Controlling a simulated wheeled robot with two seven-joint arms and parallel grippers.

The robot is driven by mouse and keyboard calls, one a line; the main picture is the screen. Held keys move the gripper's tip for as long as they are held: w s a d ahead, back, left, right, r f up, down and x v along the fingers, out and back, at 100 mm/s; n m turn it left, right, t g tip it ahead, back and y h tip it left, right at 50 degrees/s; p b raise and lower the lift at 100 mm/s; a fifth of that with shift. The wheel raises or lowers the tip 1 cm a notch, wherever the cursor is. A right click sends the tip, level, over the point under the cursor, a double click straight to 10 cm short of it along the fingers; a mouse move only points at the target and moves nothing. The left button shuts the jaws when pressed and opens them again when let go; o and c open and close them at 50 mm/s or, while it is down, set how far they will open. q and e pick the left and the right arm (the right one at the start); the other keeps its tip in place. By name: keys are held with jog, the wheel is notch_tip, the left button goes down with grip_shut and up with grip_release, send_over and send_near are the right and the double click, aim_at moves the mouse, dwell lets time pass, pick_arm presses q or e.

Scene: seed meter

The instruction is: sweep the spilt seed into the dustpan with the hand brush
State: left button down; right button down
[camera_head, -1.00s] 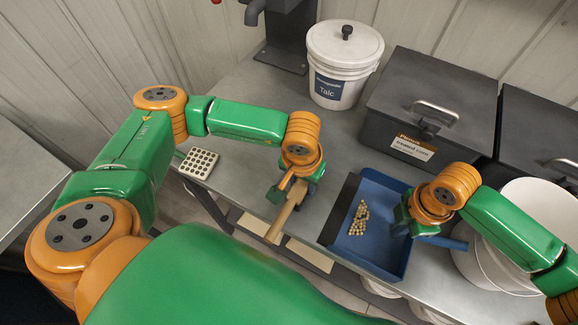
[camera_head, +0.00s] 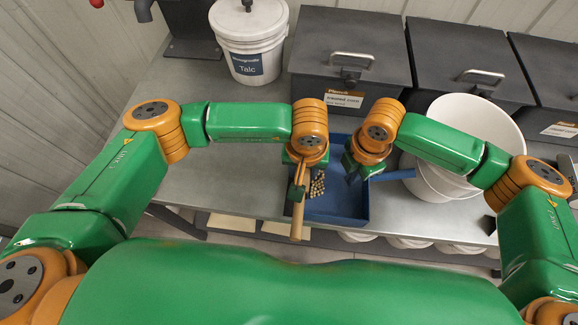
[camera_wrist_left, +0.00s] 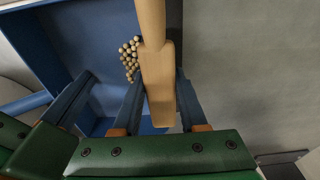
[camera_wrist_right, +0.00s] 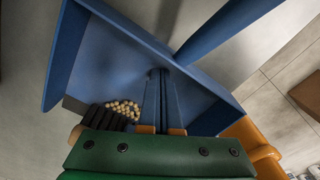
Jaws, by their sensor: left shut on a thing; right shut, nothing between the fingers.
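The blue dustpan (camera_head: 345,207) lies on the metal bench, its handle (camera_head: 392,176) pointing right. The spilt seed (camera_head: 317,185), a small pale cluster, lies inside the pan near its left side; it also shows in the left wrist view (camera_wrist_left: 130,58). My left gripper (camera_head: 298,182) is shut on the hand brush, whose wooden handle (camera_head: 297,218) slants down at the pan's left edge. Dark bristles (camera_wrist_right: 98,116) show beside the seed in the right wrist view. My right gripper (camera_head: 352,174) is shut and empty, its fingers over the pan's interior, right of the seed.
A white Talc bucket (camera_head: 250,45) and dark lidded bins (camera_head: 345,65) stand along the back. White buckets (camera_head: 465,135) stand right of the pan, close to my right forearm. The bench (camera_head: 225,175) is clear left of the pan.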

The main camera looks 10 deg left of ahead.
pick_arm(q)
jog(key=shift+w+a+r, duration=0.1)
jog(key=shift+a+r, duration=0.1)
jog(key=shift+r, duration=0.9)
jog(key=a+r, duration=0.4)
jog(key=a, duration=0.2)
jog(key=shift+a, duration=0.3)
pick_arm(e)
jog(key=c, duration=1)
grip_release()
jog(key=shift+c, duration=0.2)
pick_arm(q)
jog(key=shift+r, duration=0.1)
